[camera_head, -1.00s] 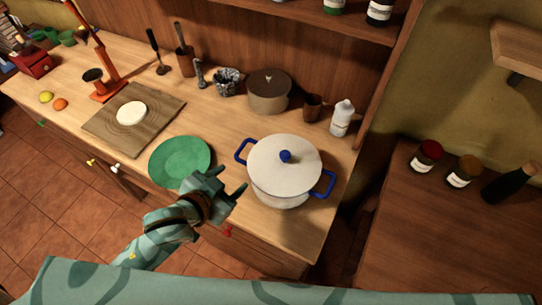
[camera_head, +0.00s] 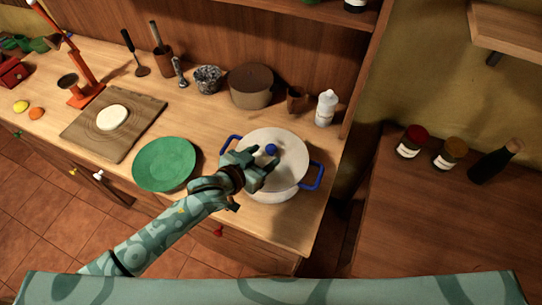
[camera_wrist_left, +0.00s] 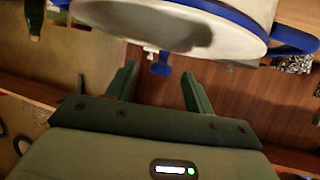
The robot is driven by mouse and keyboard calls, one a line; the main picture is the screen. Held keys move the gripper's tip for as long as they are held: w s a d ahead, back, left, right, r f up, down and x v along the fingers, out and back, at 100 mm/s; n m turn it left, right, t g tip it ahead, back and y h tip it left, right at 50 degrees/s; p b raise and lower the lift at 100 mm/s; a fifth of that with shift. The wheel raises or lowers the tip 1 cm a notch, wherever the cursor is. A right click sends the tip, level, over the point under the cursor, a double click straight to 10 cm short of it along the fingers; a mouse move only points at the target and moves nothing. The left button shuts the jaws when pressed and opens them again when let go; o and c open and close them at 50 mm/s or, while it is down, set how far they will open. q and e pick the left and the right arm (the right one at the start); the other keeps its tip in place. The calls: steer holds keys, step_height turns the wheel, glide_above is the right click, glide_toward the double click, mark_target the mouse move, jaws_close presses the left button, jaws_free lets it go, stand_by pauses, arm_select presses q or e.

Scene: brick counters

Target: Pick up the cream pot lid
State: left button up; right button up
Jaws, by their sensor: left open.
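The cream pot lid (camera_head: 292,158) lies on the cream pot (camera_head: 287,193) near the counter's front edge. Its round blue knob (camera_head: 271,149) stands up at the middle. My left gripper (camera_head: 264,164) is open and empty, above the front-left part of the lid, with its fingers directed at the knob. In the left wrist view the blue knob (camera_wrist_left: 160,67) appears between the two fingertips and slightly beyond them, touching neither. The gripper hides part of the lid's front left. My right gripper is not in view.
The pot's blue side handles (camera_head: 317,176) stick out left and right. A green plate (camera_head: 164,164) lies left of the pot. Behind stand a brown pot (camera_head: 251,87), a brown cup (camera_head: 296,99) and a white bottle (camera_head: 326,108). A cutting board (camera_head: 85,135) lies farther left.

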mark_target(268, 151)
arm_select(q)
steer(key=x, duration=0.4)
steer(key=shift+w+d+r+b, duration=0.1)
steer(key=shift+w+d+b, duration=0.05)
steer(key=shift+w+b, duration=0.2)
steer(key=shift+r, duration=0.1)
steer(key=c, duration=0.4)
jaws_close()
